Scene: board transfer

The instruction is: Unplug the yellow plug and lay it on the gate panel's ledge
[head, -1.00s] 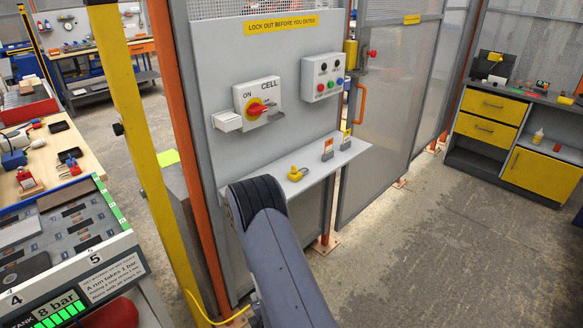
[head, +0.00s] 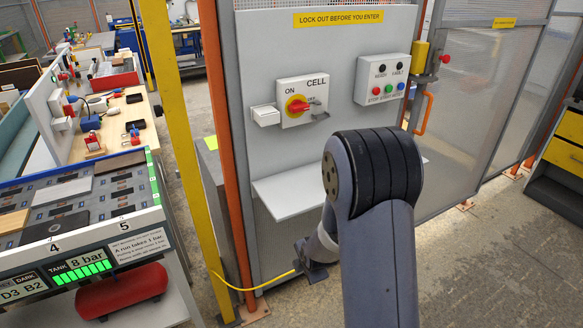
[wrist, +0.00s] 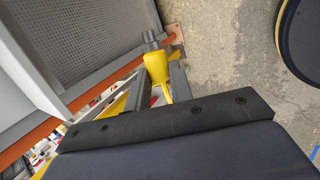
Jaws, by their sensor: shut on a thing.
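The yellow plug (wrist: 178,64) shows in the wrist view between the grey fingers of my gripper (wrist: 167,72), which is shut on it. A dark grey cylindrical piece sits at the plug's far end. In the head view my gripper (head: 315,269) is low, near the floor in front of the gate panel, and the plug itself cannot be made out there. A yellow cable (head: 248,289) runs to the gripper from the left. I cannot tell whether the plug is still in a socket. The gate panel's ledge (head: 285,196) is above and behind the gripper; my arm hides its middle.
The visible left part of the ledge is bare. A switch box (head: 303,103) and a button box (head: 382,79) are mounted above it. A yellow post (head: 177,160) and an orange post (head: 229,160) stand to the left. A workbench with a red tank (head: 121,291) is further left.

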